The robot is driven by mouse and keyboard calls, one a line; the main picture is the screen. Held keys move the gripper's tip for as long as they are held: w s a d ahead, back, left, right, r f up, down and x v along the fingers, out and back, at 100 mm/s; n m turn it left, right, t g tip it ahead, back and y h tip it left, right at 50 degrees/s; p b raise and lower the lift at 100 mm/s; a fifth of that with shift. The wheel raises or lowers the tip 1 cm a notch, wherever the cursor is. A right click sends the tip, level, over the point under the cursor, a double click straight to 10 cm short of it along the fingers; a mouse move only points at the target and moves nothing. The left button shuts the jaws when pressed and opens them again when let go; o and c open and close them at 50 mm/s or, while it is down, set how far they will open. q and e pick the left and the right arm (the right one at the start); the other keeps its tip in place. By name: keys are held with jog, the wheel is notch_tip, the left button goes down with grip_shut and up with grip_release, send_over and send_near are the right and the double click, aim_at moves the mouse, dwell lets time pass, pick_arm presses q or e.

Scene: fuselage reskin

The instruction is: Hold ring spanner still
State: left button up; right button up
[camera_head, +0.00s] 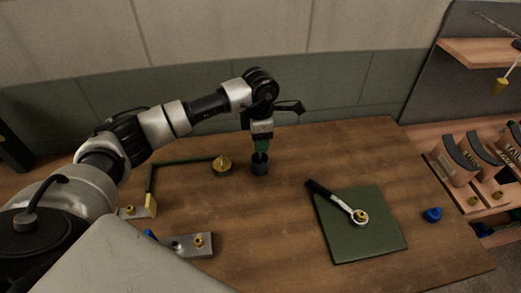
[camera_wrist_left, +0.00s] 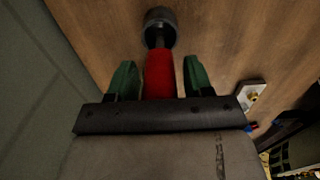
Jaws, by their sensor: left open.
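The ring spanner (camera_head: 337,200) lies on a dark green mat (camera_head: 367,243) at right of centre in the head view. It has a black handle and a silver ring end, which sits around or over a brass-coloured fitting (camera_head: 361,216). My left gripper (camera_head: 261,150) is well to the left of the spanner, pointing down above a dark round holder (camera_head: 260,168). In the left wrist view its green fingers (camera_wrist_left: 158,72) are open on either side of a red handle (camera_wrist_left: 159,76), with gaps visible. A shaft runs from the handle into the holder (camera_wrist_left: 160,24). My right gripper is not in view.
A brass piece (camera_head: 222,166) with a green rod stands left of the holder. Metal plates (camera_head: 190,245) with brass fittings lie at the front left. A blue piece (camera_head: 432,214) lies right of the mat. Shelves with curved parts (camera_head: 462,158) are at far right.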

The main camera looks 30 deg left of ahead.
pick_arm(q)
jog(key=c, duration=0.9)
jog(key=shift+r+p, duration=3.15)
jog(key=shift+r, duration=2.4)
jog(key=shift+f, duration=0.1)
